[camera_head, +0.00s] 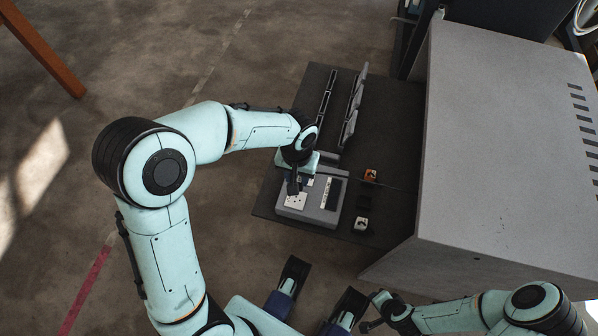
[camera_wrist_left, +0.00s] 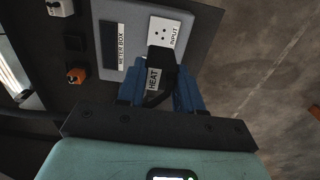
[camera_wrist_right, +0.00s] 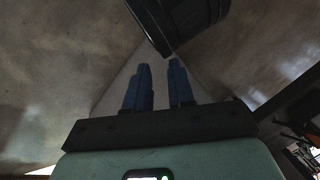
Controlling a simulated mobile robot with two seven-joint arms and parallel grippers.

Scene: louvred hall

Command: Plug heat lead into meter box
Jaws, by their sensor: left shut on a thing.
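The grey meter box (camera_head: 330,215) lies on the dark table, with its label and a dark window also in the left wrist view (camera_wrist_left: 114,73). Its white INPUT plate (camera_wrist_left: 166,32) shows socket holes; the plate is also in the head view (camera_head: 296,201). My left gripper (camera_head: 294,188) is over the box, its blue fingers shut on the black plug labelled HEAT (camera_wrist_left: 153,82). The plug overlaps the plate's near edge in the left wrist view; the holes stay visible beyond it. Contact is unclear. My right gripper (camera_wrist_right: 160,68) is open and empty, away from the box.
An orange connector (camera_head: 370,175), a dark one (camera_wrist_left: 75,43) and a white one (camera_head: 361,224) sit beside the box on the dark table (camera_head: 395,95). Slotted dark panels (camera_head: 351,110) stand behind it. A large grey cabinet (camera_head: 500,140) bounds the right.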

